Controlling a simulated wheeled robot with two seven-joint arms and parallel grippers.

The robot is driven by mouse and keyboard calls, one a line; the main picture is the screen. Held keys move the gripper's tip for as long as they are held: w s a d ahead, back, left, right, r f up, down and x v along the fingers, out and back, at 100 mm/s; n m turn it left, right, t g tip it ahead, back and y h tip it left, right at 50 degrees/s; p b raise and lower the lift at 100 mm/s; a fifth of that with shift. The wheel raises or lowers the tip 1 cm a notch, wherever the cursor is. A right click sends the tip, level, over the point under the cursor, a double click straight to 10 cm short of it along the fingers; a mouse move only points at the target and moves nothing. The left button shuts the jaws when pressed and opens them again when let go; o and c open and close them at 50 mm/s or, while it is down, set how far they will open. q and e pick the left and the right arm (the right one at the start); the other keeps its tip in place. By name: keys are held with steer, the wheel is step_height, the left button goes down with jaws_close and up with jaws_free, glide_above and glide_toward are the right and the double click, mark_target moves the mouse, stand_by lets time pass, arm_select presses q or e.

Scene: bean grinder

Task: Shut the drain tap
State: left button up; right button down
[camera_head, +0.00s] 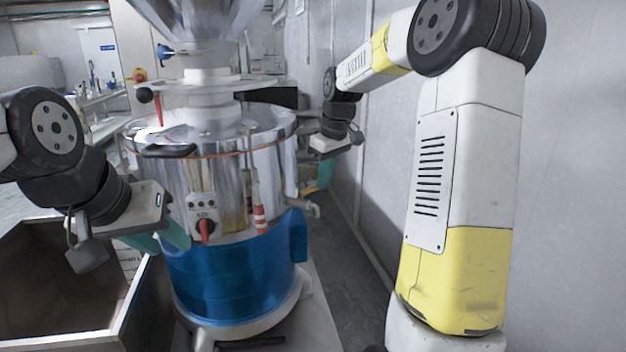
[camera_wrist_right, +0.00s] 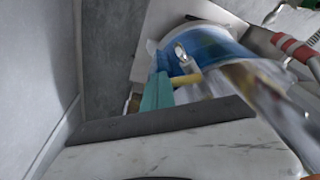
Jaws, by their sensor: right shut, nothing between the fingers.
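The grinder is a steel drum (camera_head: 215,185) over a blue base (camera_head: 235,280). A small silver tap (camera_head: 312,207) sticks out from its right side. In the right wrist view a silver spout (camera_wrist_right: 185,56) shows by the blue surface, with a yellow piece (camera_wrist_right: 187,78) beside it. My right gripper (camera_head: 318,178) is at the right side of the drum, just above the tap. Its teal finger (camera_wrist_right: 157,92) is close to the yellow piece; contact cannot be told. It is shut and empty. My left gripper (camera_head: 160,240) is at the drum's left front; its finger gap is unclear.
A dark open bin (camera_head: 60,275) stands at the lower left. A red-handled switch (camera_head: 205,228) and a red-and-white part (camera_head: 260,218) are on the drum's front. A steel hopper (camera_head: 195,20) is above. A grey wall (camera_head: 570,180) is close on the right.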

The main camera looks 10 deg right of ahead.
steer(key=w+n, duration=0.1)
steer(key=n, duration=0.2)
steer(key=shift+w+a+y, duration=0.25)
steer(key=shift+w+y, duration=0.05)
steer(key=shift+w, duration=0.05)
steer(key=shift+w+a+g, duration=0.2)
steer(key=shift+w+g, duration=0.05)
steer(key=shift+g, duration=0.05)
steer(key=shift+w+a, duration=0.1)
stand_by(0.4)
